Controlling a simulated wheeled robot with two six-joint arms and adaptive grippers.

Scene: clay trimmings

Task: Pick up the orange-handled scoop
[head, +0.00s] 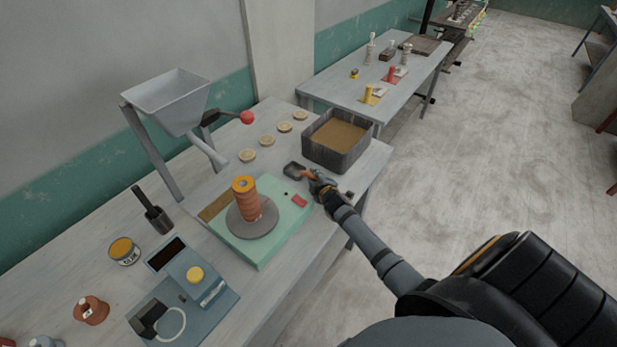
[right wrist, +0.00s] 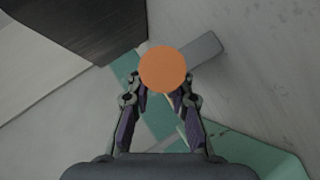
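The orange-handled scoop (head: 293,170) has a dark grey pan and an orange handle (head: 306,175). It is at the front right of the workbench, between the green-based scale and the dark bin. My right gripper (head: 314,182) is at its handle. In the right wrist view the round orange handle end (right wrist: 163,68) sits between my fingers, which lean in against its sides. The fingertips are partly hidden behind it. The grey pan (right wrist: 203,53) points away to the upper right. I cannot tell whether the scoop touches the bench. My left gripper is not in view.
The dark bin (head: 318,152) of brown material stands just behind the scoop. The green scale (head: 262,247) with a stack of orange discs (head: 244,200) is to the left. Several pale discs (head: 268,140), a hopper (head: 168,100) and a blue device (head: 220,298) occupy the bench (head: 100,240).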

